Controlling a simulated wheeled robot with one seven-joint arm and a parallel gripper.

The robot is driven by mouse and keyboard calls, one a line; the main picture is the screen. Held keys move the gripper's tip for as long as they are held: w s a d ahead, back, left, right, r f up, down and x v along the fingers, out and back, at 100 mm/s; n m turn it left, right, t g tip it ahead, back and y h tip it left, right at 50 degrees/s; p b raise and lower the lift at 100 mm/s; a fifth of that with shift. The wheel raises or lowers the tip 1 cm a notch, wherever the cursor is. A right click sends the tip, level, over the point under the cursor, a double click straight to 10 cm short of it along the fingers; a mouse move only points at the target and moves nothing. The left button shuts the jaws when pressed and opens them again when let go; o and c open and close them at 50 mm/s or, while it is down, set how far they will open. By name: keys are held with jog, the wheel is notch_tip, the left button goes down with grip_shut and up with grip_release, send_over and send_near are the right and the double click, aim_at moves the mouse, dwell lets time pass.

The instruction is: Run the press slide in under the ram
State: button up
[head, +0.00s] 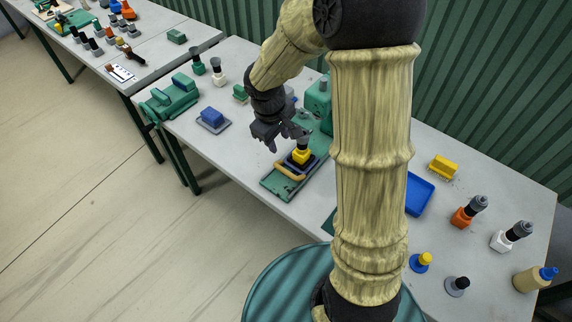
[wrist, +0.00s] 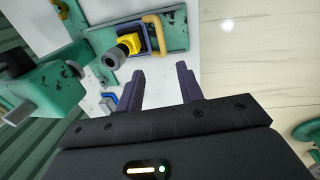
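The press (head: 319,97) is green with a worn finish and stands on a long green base (head: 279,186). Its body also shows at the left of the wrist view (wrist: 62,90). The dark slide (wrist: 143,48) sits on the base, out in front of the press body, carrying a yellow piece (head: 301,156) with a dark grey cap. A tan loop handle (head: 290,173) is on the slide's outer end; it also shows in the wrist view (wrist: 160,36). My gripper (head: 286,142) is open and empty, close above the slide. In the wrist view its fingertips (wrist: 159,72) point toward the handle, apart from it.
A blue block on a grey plate (head: 212,118) and a green machine (head: 171,97) stand left of the press. A blue tray (head: 420,193), a yellow block (head: 442,166) and several capped fittings lie to the right. The table's front edge is near the base.

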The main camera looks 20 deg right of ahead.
aim_at(287, 171)
jog(key=shift+f, duration=0.15)
jog(key=d+f, duration=0.1)
jog(key=f, duration=0.4)
jog(key=w+f, duration=0.1)
jog(key=f, duration=0.5)
jog(key=d+f+b, duration=0.1)
jog(key=f, duration=0.5)
jog(key=shift+w+d, duration=0.3)
jog(key=shift+w, duration=0.1)
jog(key=shift+c, duration=0.5)
grip_shut()
